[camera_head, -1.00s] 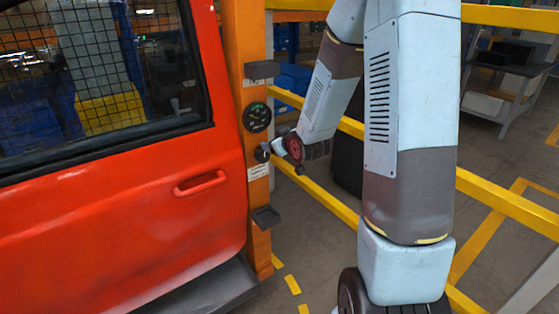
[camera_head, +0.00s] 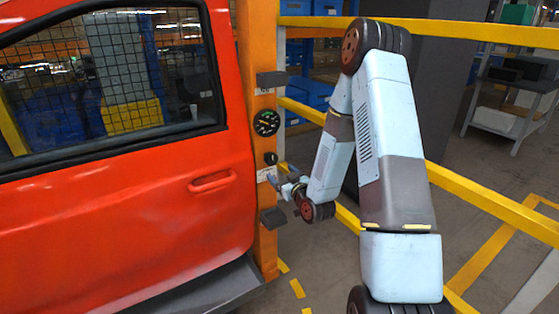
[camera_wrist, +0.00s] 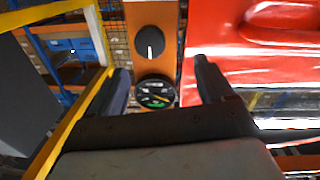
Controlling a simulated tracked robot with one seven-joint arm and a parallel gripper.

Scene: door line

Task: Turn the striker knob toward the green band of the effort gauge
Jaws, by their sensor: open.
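The black round striker knob (camera_head: 270,158) sits on the orange post, below the dark effort gauge (camera_head: 267,122) in the head view. In the wrist view the picture is turned over: the knob (camera_wrist: 150,42) is above the gauge (camera_wrist: 156,94). The knob's white mark points down there, toward the gauge. A green band shows along the gauge's lower part in that view; the exact needle reading is too small to tell. My gripper (camera_wrist: 163,82) is open and empty, its two dark fingers apart. In the head view my gripper (camera_head: 275,184) is just below the knob, apart from it.
The red door (camera_head: 110,200) stands left of the orange post (camera_head: 258,60). Dark blocks stick out of the post above the gauge and below the knob (camera_head: 272,217). Yellow rails (camera_head: 470,194) run behind and right of my arm.

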